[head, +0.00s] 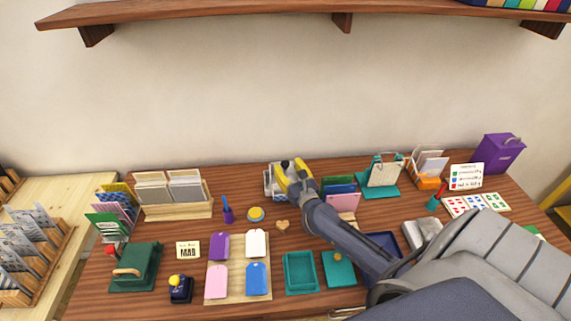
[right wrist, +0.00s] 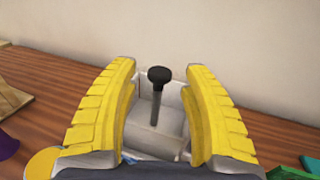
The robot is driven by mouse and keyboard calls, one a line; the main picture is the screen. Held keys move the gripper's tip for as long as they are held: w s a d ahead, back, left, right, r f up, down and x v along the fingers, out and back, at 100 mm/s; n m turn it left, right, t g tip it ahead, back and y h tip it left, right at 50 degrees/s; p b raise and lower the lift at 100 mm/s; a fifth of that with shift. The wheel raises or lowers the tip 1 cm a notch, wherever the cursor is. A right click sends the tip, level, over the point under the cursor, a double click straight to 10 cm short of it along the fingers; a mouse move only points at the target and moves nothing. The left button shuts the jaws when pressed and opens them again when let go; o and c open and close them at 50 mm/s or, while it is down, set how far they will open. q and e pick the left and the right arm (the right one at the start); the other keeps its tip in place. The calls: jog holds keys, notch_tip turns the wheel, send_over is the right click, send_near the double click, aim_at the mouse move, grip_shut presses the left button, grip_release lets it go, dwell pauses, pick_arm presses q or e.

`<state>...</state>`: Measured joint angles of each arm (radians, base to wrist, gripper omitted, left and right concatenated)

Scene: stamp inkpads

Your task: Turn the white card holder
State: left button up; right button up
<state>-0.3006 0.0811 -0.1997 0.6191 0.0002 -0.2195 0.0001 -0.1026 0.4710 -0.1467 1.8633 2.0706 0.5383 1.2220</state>
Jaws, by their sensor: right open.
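The white card holder (head: 267,184) stands at the back middle of the table, partly hidden by my right gripper (head: 289,175). In the right wrist view the holder (right wrist: 154,142) is a pale box with a dark round knob (right wrist: 159,77) on a thin stem rising from it. My right gripper's yellow fingers (right wrist: 160,78) are open, one on each side of the knob and box. Whether they touch the holder I cannot tell. My left gripper is not in view.
A wooden card rack (head: 176,212) stands to the left, and a blue stamp (head: 228,213) and round yellow inkpad (head: 256,214) are in front. A rack of coloured cards (head: 340,187) and a teal stand (head: 377,190) are to the right. The wall is close behind.

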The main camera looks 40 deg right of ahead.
jog(key=s+a, duration=0.1)
jog(key=s, duration=0.8)
jog(key=shift+a, duration=0.4)
